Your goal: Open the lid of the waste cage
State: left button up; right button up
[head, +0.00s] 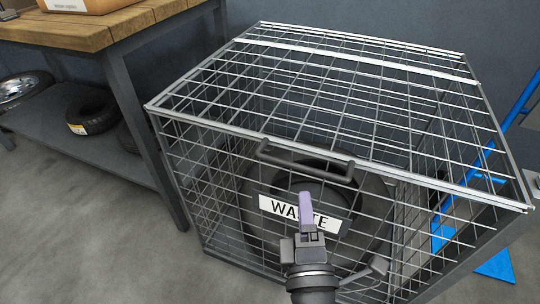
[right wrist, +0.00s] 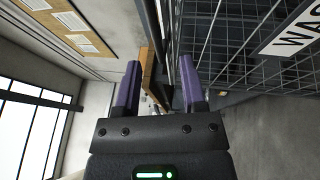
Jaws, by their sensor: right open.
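The waste cage (head: 205,181) is a wire mesh box in the middle of the head view, and its mesh lid (head: 330,75) lies flat and closed on top. A dark handle (head: 305,160) sits at the lid's front edge, above a white WASTE sign (head: 275,207). My right gripper (head: 306,212) is in front of the cage, below the handle and apart from it, overlapping the sign in the picture. In the right wrist view the purple fingers (right wrist: 160,88) are spread with nothing between them. The cage mesh (right wrist: 235,45) and sign (right wrist: 292,32) show at the right there. My left gripper is not in view.
A tyre (head: 375,195) lies inside the cage. A wooden-topped workbench (head: 90,32) stands at the left, with a tyre (head: 92,112) on its lower shelf. Blue metal parts (head: 495,265) are right of the cage. The floor (head: 70,225) at the front left is clear.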

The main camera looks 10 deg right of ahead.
aim_at(304, 171)
jog(key=w, duration=0.1)
jog(key=w+d+r+p, duration=0.1)
jog(key=shift+w+r, duration=0.25)
jog(key=shift+w, duration=0.05)
jog(key=x, duration=0.6)
jog(key=shift+f+p, duration=0.15)
jog(key=shift+p, duration=0.25)
jog(key=shift+w, duration=0.3)
jog(key=c, duration=0.6)
grip_shut()
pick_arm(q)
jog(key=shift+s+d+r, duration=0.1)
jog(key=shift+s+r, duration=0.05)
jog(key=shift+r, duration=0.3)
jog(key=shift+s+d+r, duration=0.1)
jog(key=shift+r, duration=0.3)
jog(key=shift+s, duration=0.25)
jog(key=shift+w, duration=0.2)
